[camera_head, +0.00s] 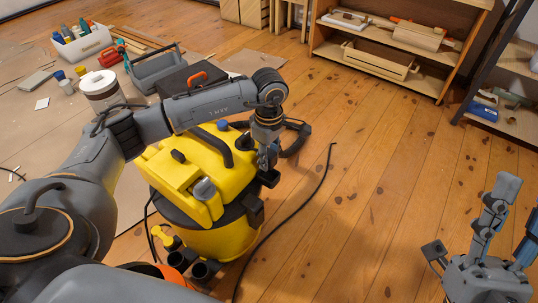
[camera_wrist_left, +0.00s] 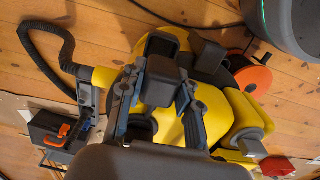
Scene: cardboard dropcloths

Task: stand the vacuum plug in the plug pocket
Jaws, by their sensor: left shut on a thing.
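The yellow vacuum (camera_head: 232,235) stands on the wood floor, under my left arm. My left gripper (camera_head: 266,160) is at its right side, above the dark fittings there. In the left wrist view my left gripper (camera_wrist_left: 158,104) is shut on a dark block, the vacuum plug (camera_wrist_left: 166,82). Just beyond the plug is a black box-like holder (camera_wrist_left: 161,42) on the vacuum's side, which looks like the plug pocket. I cannot tell whether the plug is inside it or only in front. My right gripper (camera_head: 470,235) is at the lower right, away from the vacuum; its jaw state is unclear.
A black cord (camera_head: 318,189) lies on the floor right of the vacuum. A black hose (camera_head: 297,140) curves behind it. A white bucket (camera_head: 100,88) and tool caddies (camera_head: 158,70) stand at upper left. Shelves (camera_head: 390,60) stand at the back. The floor at centre right is clear.

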